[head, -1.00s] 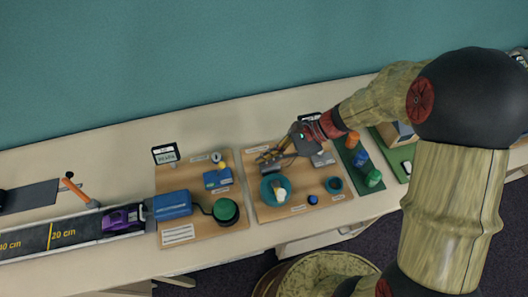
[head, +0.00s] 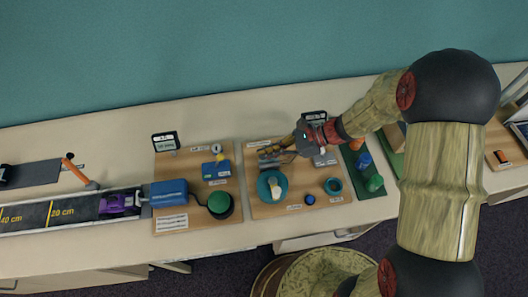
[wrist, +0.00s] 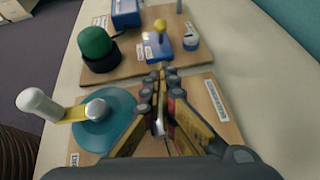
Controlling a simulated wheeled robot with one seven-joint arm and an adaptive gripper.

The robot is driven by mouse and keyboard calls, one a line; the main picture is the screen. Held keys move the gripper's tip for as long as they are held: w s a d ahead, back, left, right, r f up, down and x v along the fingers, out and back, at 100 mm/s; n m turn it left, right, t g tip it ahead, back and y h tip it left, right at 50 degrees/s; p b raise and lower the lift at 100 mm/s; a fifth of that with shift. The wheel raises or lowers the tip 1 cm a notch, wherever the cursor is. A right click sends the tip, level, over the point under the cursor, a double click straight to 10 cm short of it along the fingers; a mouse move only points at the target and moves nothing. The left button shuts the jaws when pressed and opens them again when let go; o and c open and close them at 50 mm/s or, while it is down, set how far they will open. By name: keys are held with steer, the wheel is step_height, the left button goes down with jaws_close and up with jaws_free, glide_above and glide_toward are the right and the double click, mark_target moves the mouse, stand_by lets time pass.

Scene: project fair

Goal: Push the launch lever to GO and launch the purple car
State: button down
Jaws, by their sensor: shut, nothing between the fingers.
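The purple car (head: 120,203) sits on the dark track at the left, in front of the blue launcher box (head: 168,193). The launch lever with its yellow knob stands on a small blue base (head: 214,172) on the left wooden board. In the wrist view the yellow knob (wrist: 160,25) rises from its blue base (wrist: 158,48), ahead of the fingertips. My gripper (head: 268,155) is over the back of the second board, right of the lever and apart from it. Its fingers (wrist: 160,72) are shut and empty. The lever's labels are too small to read.
A green dome button (head: 219,202) on a black base stands in front of the lever. A small display (head: 165,142) stands behind the left board.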

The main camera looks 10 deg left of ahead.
mark_target(218, 161)
steer(key=b+x, duration=0.1)
steer(key=x, duration=0.6)
steer(key=shift+s+f, duration=0.1)
steer(key=a, duration=0.1)
steer(key=a+r+b, duration=0.1)
steer(key=a, duration=0.1)
steer(key=shift+s+a, duration=0.1)
steer(key=shift+s, duration=0.15)
steer(key=shift+a, duration=0.45)
steer(key=shift+r, duration=0.1)
steer(key=shift+r, duration=0.1)
steer(key=shift+s+a+r+h+p, duration=0.15)
steer(key=shift+h+p, duration=0.15)
steer(key=shift+p, duration=0.45)
